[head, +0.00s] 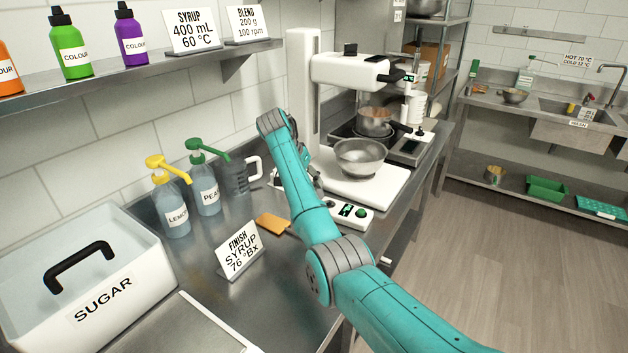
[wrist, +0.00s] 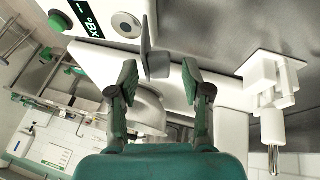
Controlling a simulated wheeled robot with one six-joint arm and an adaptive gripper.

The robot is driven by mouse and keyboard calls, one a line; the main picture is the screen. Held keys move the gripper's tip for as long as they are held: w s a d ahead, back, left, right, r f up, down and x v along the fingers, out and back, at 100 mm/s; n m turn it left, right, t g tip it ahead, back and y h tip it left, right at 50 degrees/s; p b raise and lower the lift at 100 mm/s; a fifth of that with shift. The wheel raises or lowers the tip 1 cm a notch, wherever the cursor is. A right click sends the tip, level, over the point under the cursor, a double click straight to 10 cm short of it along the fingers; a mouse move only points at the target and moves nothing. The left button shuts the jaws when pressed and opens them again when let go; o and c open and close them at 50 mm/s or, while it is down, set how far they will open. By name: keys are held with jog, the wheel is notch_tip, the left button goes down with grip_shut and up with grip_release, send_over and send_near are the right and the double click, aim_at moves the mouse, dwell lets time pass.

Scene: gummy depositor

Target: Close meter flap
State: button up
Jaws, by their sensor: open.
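The meter (head: 352,213) is a white box with a dark display and a green button, on the steel counter under my arm in the head view. In the wrist view the meter (wrist: 112,14) fills the top left, with its °Bx display and a round grey sensor well. Its grey flap (wrist: 148,50) stands raised beside the well, seen nearly edge-on. My gripper (wrist: 160,75) is open, with the flap's end showing between its fingertips; I cannot tell whether they touch.
A white stand mixer (head: 350,68) and a steel bowl (head: 360,157) are just behind the meter. Pump bottles (head: 171,205), a jug (head: 236,176), an orange-brown pad (head: 272,223) and a syrup sign (head: 240,251) are to the left. A white fitting (wrist: 272,85) is close on the right.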

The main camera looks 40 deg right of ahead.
grip_shut()
